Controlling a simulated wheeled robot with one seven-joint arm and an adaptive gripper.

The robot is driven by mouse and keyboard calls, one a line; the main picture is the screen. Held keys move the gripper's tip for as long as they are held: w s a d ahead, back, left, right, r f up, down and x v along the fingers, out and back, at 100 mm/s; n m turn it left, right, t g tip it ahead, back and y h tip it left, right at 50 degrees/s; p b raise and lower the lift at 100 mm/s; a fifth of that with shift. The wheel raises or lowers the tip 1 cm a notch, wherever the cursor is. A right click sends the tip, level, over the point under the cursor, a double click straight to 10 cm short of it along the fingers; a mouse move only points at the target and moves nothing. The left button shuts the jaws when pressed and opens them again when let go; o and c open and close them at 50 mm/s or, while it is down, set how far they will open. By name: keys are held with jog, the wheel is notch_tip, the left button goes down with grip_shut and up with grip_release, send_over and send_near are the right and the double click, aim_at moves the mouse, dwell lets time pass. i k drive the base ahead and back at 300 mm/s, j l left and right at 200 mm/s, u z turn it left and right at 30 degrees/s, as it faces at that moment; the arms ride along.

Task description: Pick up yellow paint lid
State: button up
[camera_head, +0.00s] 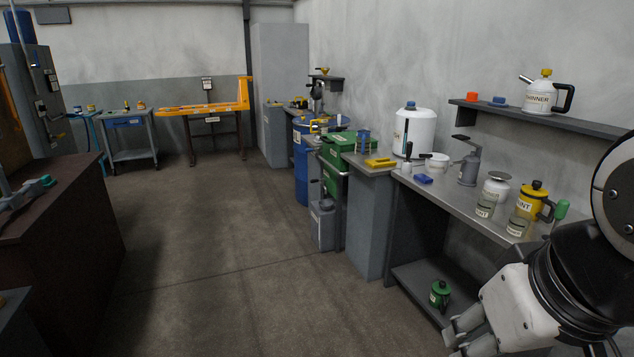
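A yellow paint pot (530,201) with a label reading "INT" stands upright on the right-hand workbench, near the wall. Its yellow lid (537,186) sits on top, with a dark knob. My gripper (452,343) is at the bottom right, in front of the bench and well apart from the lid. Its fingers point left and down with a gap between them. I see nothing held, though the lower finger is near the picture edge.
The workbench (447,192) also holds a white-lidded paint jar (496,187), a grey pump can (468,168) and a green-handled tool (561,209). A wall shelf (545,119) with a thinner can (540,96) hangs above. A green can (440,293) stands on the lower shelf. The floor at centre is clear.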

aim_at(536, 188)
jog(key=i+j, duration=0.1)
jog(key=i, duration=1.7)
jog(key=i+z, duration=0.7)
jog(key=z, duration=0.25)
jog(key=i+j+z, duration=0.3)
jog(key=z, duration=0.15)
jog(key=i+z, duration=0.35)
jog(key=i+j+z, duration=0.15)
jog(key=z, duration=0.2)
jog(key=i+j+z, duration=0.2)
jog(key=z, duration=0.15)
